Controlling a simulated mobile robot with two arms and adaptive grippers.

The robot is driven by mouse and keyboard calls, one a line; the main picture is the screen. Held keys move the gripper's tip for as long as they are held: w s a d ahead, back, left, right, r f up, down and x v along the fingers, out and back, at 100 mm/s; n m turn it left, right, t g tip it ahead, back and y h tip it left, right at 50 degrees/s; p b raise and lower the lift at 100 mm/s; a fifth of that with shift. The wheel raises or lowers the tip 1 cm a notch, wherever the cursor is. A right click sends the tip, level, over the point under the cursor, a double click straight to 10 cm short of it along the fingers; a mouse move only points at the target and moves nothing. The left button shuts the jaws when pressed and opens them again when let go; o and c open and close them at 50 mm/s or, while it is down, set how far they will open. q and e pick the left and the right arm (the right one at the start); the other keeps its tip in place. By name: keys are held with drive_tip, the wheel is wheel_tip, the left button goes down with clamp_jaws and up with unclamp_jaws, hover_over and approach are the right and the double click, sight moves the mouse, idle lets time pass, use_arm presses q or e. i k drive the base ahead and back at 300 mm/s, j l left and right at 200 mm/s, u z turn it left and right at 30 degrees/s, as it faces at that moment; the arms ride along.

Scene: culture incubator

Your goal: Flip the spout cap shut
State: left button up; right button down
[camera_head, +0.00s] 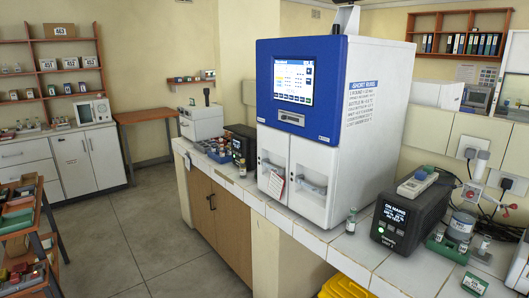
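No spout cap can be made out for certain in the head view. A tall white and blue machine (385,85) stands on the tiled counter, with a lit screen (293,80) and two lower bays with pale handles. A small bottle (351,220) stands upright in front of the machine. Several more small bottles stand farther right, too small to show whether any has a spout. Neither of my grippers is in view.
A black box unit (410,219) with a lit display stands right of the machine. A green tray (447,246) holds bottles beside it. Bottles and racks crowd the counter left of the machine. The grey floor (150,232) at left is open.

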sight(514, 206)
drive_tip(key=z, duration=1)
